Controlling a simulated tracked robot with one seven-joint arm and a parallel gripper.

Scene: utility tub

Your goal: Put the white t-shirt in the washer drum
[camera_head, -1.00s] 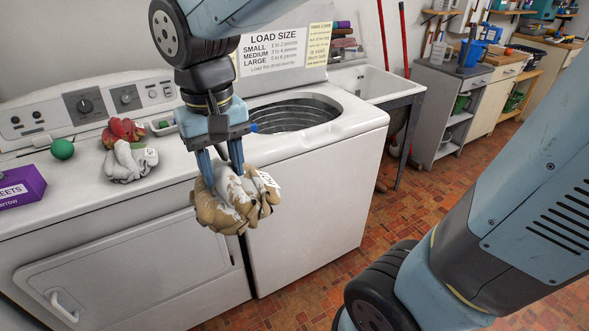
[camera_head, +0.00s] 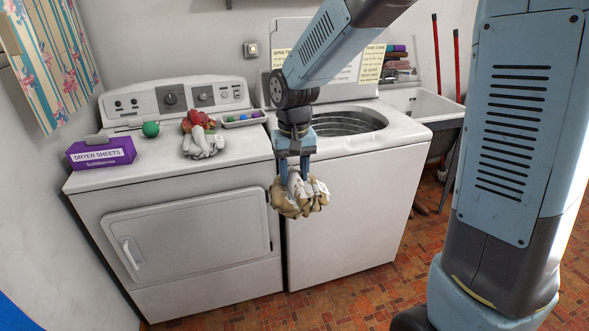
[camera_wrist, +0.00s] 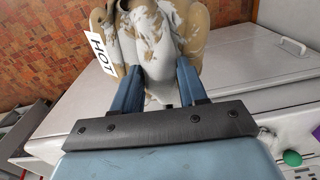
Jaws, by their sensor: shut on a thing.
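My gripper (camera_head: 294,178) is shut on a crumpled tan-and-white cloth (camera_head: 301,197) in the head view. The cloth hangs below the fingers, in front of the washer's front-left edge. In the wrist view the cloth (camera_wrist: 150,45) is between my fingers (camera_wrist: 158,72), with a white "HOT" tag. A whitish crumpled cloth (camera_head: 204,145) lies on the dryer top, left of my gripper, in front of a red cloth. I cannot tell from shape which cloth is a t-shirt. The washer drum (camera_head: 350,121) shows through the open top, behind and right of my gripper.
The dryer (camera_head: 180,180) stands left of the washer (camera_head: 350,215). On it are a red cloth (camera_head: 196,119), a green ball (camera_head: 151,129), a purple dryer sheets box (camera_head: 100,154) and a small tray (camera_head: 243,118). A utility sink (camera_head: 425,103) stands at the right.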

